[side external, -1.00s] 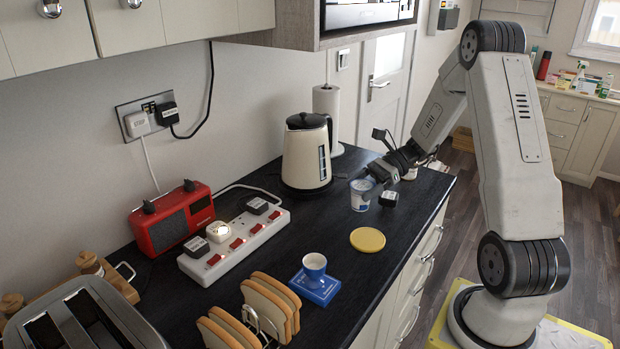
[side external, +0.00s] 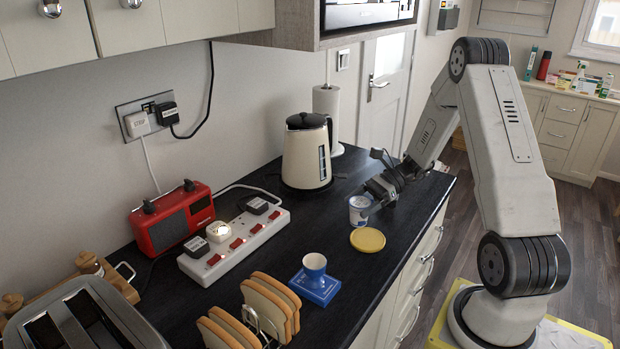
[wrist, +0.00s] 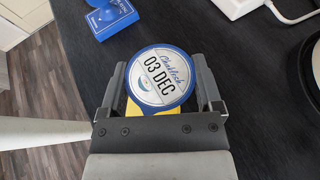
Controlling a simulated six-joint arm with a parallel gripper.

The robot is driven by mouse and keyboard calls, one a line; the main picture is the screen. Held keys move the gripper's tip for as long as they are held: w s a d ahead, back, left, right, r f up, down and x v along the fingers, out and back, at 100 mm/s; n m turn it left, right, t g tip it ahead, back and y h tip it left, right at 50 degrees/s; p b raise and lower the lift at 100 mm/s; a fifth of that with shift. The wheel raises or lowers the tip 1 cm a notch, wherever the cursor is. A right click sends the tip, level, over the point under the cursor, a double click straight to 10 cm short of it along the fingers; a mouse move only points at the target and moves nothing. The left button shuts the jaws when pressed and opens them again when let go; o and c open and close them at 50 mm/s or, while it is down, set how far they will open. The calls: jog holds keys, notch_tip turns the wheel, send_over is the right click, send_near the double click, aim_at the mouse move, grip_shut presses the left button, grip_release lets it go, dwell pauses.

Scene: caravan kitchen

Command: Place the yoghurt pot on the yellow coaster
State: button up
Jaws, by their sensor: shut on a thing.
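The yoghurt pot (side external: 359,211) is white and blue and stands upright in my gripper (side external: 372,203). My gripper is shut on it, with one finger on each side in the wrist view (wrist: 162,92). The yellow coaster (side external: 367,240) lies flat on the dark worktop, just in front of the pot in the side view. In the wrist view only a yellow sliver of the coaster (wrist: 133,107) shows beside the pot; the rest is hidden. I cannot tell whether the pot's base touches the worktop.
A toast rack (side external: 262,318), a white power strip (side external: 235,246), a red radio (side external: 172,219) and a cream kettle (side external: 306,155) stand around. The worktop's front edge runs close beside the coaster.

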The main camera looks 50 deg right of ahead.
jog(key=shift+f, duration=1.65)
jog(key=shift+f, duration=0.15)
jog(key=o, duration=1.1)
jog(key=shift+d+r, duration=0.15)
jog(key=shift+r, duration=0.1)
jog(key=shift+v, duration=3.6)
jog(key=shift+s, duration=0.1)
